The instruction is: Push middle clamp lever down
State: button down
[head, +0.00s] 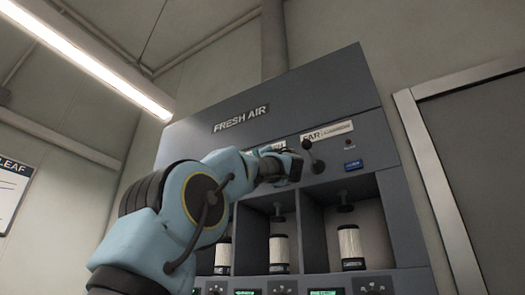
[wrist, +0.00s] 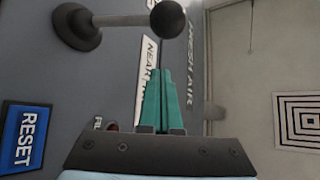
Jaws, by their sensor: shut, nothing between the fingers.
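The dark cabinet (head: 290,100) carries clamp levers on its upper panel. One lever with a black ball knob (head: 307,145) shows in the head view beside the right label plate, just right of my gripper (head: 292,167). The panel at the middle is hidden behind my arm, and no separate middle lever can be made out there. In the wrist view a lever (wrist: 125,20) with a round dark knob sticks out along the top, apart from my green fingers (wrist: 163,100). Which lever this is I cannot tell. My gripper is shut and empty, close to the panel.
A blue RESET label (wrist: 25,135) lies at the left of the wrist view. Below the panel, open bays hold white canisters (head: 279,249), with a row of small displays under them. A grey door (head: 480,150) stands at the right.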

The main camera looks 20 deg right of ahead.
jog(key=a+f, duration=0.1)
jog(key=f, duration=0.1)
jog(key=a+b, duration=0.1)
jog(key=shift+s+a+f, duration=0.25)
jog(key=shift+a+f, duration=0.1)
jog(key=shift+f, duration=0.05)
jog(key=shift+s+f+n+y, duration=0.1)
jog(key=shift+f+n+y, duration=0.1)
jog(key=shift+n+y, duration=0.3)
jog(key=shift+a+f+n+y+b, duration=0.15)
jog(key=shift+f+n+y+b, duration=0.1)
jog(key=shift+n+y+b, duration=0.5)
notch_tip(320, 180, down, 7)
jog(key=n+g+y+b, duration=0.2)
jog(key=n+g+y, duration=0.6)
jog(key=n+y, duration=0.7)
jog(key=shift+s+r+n, duration=0.15)
jog(key=shift+r+n, duration=0.05)
jog(key=shift+n, duration=1.45)
jog(key=shift+a, duration=0.1)
